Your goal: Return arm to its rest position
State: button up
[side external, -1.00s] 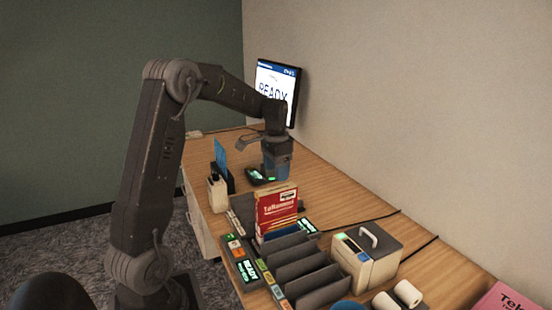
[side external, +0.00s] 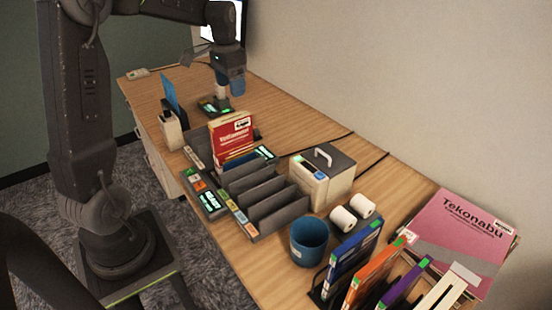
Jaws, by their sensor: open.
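A sorter rack (side external: 262,195) with grey dividers holds a red book (side external: 232,135). Nearby are a beige box with a handle (side external: 322,176), paper rolls (side external: 353,212), a blue cup (side external: 309,240), upright binders (side external: 372,275) and a pink book (side external: 462,230). A screen (side external: 226,20) stands behind my gripper.

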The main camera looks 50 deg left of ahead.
jog(key=s+d+r+t, duration=0.1)
jog(key=s+d+r, duration=0.15)
jog(key=d, duration=0.55)
jog(key=s+d+r+t, duration=0.2)
jog(key=s+d, duration=0.2)
jog(key=d, duration=0.4)
jog(key=s+d+f+t, duration=0.2)
jog(key=s+d, duration=0.6)
jog(key=s, duration=0.2)
jog(key=shift+s+d, duration=0.15)
jog(key=shift+s, duration=0.2)
